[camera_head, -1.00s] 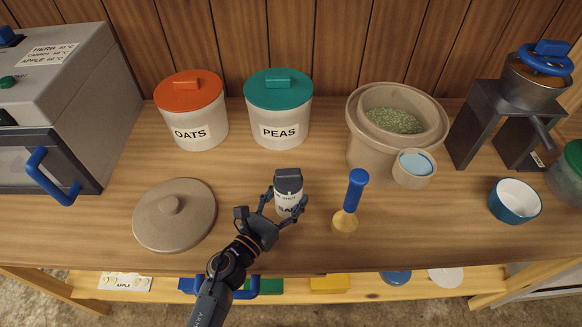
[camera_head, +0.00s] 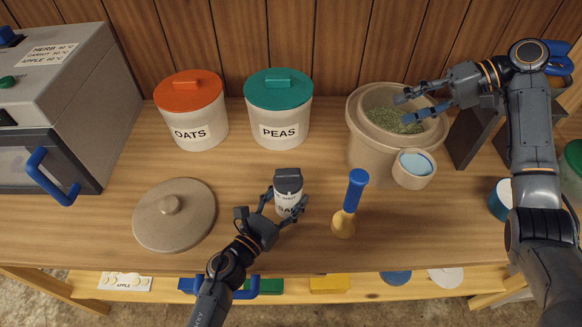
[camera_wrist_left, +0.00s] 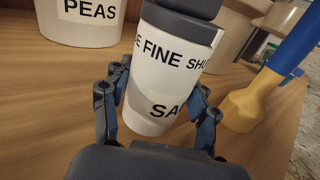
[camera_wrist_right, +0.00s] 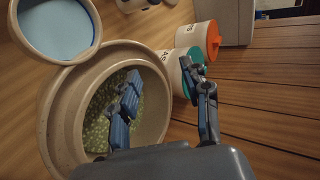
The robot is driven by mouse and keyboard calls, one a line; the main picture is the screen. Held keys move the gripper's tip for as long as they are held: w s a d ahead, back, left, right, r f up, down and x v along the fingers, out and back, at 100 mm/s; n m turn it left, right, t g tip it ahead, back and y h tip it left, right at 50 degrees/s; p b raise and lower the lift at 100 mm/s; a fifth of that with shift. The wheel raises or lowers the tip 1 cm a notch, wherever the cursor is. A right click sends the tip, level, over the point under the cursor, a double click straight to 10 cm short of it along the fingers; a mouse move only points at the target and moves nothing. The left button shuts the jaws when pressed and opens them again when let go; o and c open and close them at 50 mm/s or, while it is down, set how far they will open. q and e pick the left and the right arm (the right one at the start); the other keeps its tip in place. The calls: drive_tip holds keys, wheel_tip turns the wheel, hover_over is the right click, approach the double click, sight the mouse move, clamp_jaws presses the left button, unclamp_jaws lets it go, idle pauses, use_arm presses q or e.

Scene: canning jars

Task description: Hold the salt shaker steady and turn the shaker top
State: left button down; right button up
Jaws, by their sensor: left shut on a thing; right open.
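The salt shaker (camera_head: 287,203) stands upright on the bench, a white body with a dark grey top (camera_head: 288,179). My left gripper (camera_head: 282,207) is shut around its body, low down, with a finger on each side. In the left wrist view the shaker (camera_wrist_left: 165,60) fills the middle, its label partly readable. My right gripper (camera_head: 408,107) is open and empty, above the beige crock of green bits (camera_head: 392,121), well away to the right of the shaker. In the right wrist view its fingers (camera_wrist_right: 165,105) are spread over the crock (camera_wrist_right: 152,115).
A blue-handled tool (camera_head: 352,200) stands just right of the shaker. Tubs of oats (camera_head: 199,135) and peas (camera_head: 280,130) stand behind. A round stone lid (camera_head: 190,222) lies left. A small cup (camera_head: 414,170) sits at the crock's front. The bench between lid and shaker is clear.

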drive_tip(key=s+a+f+n+g+h, duration=0.1)
drive_tip(key=s+a+n+g+h, duration=0.15)
drive_tip(key=a, duration=0.75)
drive_tip(key=n+t+h, duration=0.1)
drive_tip(key=n+h, duration=0.3)
drive_tip(key=n, duration=1.3)
approach(289, 172)
drive_tip(key=shift+t+h, duration=0.25)
drive_tip(key=x, duration=0.9)
drive_tip(key=shift+s+a, duration=0.2)
drive_tip(key=shift+a, duration=0.05)
drive_tip(key=shift+c, duration=0.4)
clamp_jaws()
